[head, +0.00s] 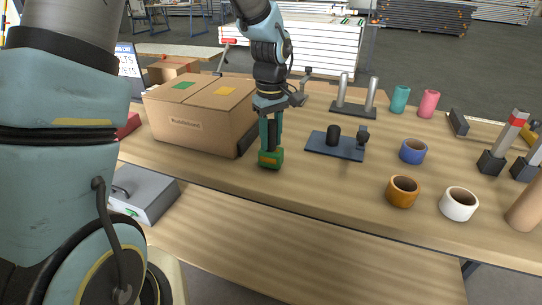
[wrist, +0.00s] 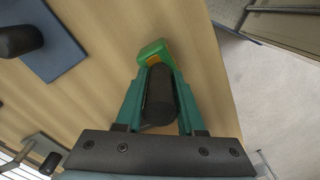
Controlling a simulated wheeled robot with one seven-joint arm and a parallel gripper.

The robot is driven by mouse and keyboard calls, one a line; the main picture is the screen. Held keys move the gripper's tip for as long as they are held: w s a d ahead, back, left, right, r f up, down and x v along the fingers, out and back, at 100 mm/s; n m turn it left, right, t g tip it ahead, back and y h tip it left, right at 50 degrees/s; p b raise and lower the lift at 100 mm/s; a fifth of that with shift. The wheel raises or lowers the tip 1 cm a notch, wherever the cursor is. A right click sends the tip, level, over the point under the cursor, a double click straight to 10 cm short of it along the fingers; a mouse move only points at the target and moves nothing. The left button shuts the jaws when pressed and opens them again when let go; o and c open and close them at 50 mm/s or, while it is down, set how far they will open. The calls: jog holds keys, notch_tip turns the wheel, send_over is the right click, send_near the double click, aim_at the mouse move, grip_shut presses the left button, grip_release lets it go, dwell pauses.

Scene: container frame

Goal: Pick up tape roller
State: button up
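The tape roller stands upright on the table. Its green head, with an orange part, is at the bottom in the head view (head: 270,158) and at the far end in the wrist view (wrist: 152,53). Its black handle (wrist: 160,95) points up between the teal fingers of my gripper (head: 271,132), which also shows in the wrist view (wrist: 162,75). The fingers lie close along both sides of the handle. I cannot tell whether they press on it. The green head appears to rest on the tabletop near its front edge.
A cardboard box (head: 203,118) stands close to the left of my gripper. A blue-grey plate with black posts (head: 322,150) lies to the right. Blue (head: 413,151), orange (head: 403,191) and white (head: 458,204) rolls stand farther right. The tabletop just right of the roller is clear.

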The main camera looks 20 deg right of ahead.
grip_shut()
jog(key=shift+r, duration=0.15)
